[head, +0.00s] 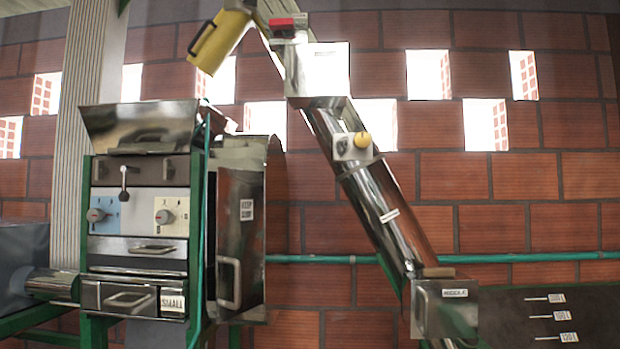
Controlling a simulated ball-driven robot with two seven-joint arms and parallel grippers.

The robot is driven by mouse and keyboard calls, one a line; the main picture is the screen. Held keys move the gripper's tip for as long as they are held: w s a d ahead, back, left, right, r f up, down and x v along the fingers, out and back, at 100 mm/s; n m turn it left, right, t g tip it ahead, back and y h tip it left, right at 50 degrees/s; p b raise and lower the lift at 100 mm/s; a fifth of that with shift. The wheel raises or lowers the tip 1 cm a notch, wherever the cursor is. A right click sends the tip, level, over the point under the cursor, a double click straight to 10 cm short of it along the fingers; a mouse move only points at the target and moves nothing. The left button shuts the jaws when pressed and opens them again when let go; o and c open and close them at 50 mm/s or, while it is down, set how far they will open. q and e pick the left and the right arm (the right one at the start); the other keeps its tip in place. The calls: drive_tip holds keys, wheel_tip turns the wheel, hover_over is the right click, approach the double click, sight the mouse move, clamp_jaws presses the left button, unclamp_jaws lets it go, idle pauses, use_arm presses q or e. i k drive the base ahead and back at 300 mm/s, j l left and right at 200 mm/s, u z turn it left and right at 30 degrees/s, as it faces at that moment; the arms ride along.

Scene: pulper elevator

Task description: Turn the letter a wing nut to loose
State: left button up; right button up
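I cannot pick out a wing nut marked with the letter A for certain. The machine at left has a grey knob (96,215) on a blue panel and another grey knob (164,217) on a cream panel. The markings around both are too small to read. A lever with a dark ball (124,196) sits above them. Neither of my grippers is in view.
A metal door (240,240) labelled KEEP SHUT stands at the machine's right side. A drawer (130,298) is labelled SMALL. A metal box (440,310) at the tube's foot is labelled MIDDLE. A yellow flap (220,42) hangs at the top. A green pipe (530,257) crosses the brick wall.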

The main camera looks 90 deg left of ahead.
sight(99, 169)
drive_tip(key=u, duration=3.95)
drive_tip(key=i+l+u, duration=0.15)
drive_tip(key=i+l, duration=0.65)
drive_tip(key=i, duration=0.1)
